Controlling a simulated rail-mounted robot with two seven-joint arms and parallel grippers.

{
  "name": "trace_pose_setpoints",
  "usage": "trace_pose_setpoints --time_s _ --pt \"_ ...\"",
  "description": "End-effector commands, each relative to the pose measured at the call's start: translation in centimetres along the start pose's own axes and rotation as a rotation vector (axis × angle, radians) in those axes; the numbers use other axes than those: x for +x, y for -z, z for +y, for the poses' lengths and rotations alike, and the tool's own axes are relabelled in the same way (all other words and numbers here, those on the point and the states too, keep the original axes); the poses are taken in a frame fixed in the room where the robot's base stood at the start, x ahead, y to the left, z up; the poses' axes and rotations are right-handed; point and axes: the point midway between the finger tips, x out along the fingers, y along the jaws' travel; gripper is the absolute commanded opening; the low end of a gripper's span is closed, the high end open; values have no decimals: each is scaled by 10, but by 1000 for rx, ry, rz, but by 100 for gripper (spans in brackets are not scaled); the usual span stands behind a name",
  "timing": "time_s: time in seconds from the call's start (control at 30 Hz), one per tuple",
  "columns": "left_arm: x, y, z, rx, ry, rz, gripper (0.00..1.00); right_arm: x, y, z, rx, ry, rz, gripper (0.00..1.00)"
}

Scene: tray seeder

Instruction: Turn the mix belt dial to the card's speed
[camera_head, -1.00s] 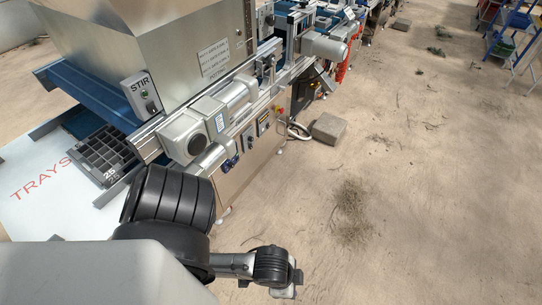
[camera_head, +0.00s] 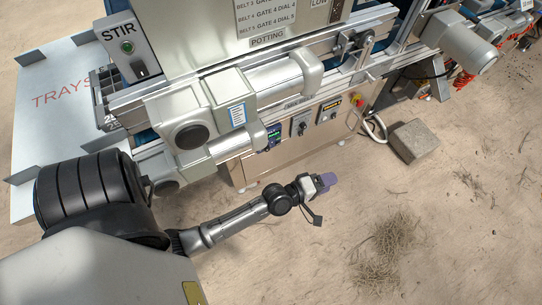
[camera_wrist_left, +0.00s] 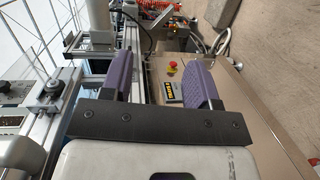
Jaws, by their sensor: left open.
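The control panel (camera_head: 320,135) on the steel cabinet front carries a small dark display (camera_head: 273,137), a grey plate with a dark knob (camera_head: 301,124) and a yellow-lit display unit (camera_head: 329,110). A printed card (camera_head: 265,17) on the hopper shows lines with belt, gate and dial numbers, cut by the top edge. My left gripper (camera_head: 322,183) is in front of and below the panel, apart from it. In the left wrist view its purple fingers (camera_wrist_left: 160,78) are spread and empty. My right gripper is not in view.
A red stop button (camera_head: 357,100) is at the panel's right end, with a white hose (camera_head: 374,128) beside it. A concrete block (camera_head: 414,141) lies on the sand. The STIR box (camera_head: 127,48) and motor housing (camera_head: 190,133) are left.

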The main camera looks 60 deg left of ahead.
Motion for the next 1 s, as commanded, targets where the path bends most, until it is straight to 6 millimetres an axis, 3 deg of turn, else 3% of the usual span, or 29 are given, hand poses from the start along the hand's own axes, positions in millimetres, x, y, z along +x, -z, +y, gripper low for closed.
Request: trace_pose_setpoints --time_s 0.03,0.2,0.43,0.53,0.7,0.83,1.0 --pt "15 12 -15 -145 -79 71 55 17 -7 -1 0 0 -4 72" --pt "39 66 -42 -655 -394 330 55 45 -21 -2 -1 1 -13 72" --pt "30 124 -112 -1193 -882 682 55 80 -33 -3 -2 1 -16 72" --pt "18 134 -144 -1328 -1089 815 55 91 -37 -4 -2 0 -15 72" --pt "-4 134 -186 -1431 -1381 988 55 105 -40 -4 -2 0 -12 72" --pt "-15 127 -205 -1445 -1529 1067 55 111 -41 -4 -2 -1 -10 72" --pt "-24 127 -215 -1440 -1621 1112 55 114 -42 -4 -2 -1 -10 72"
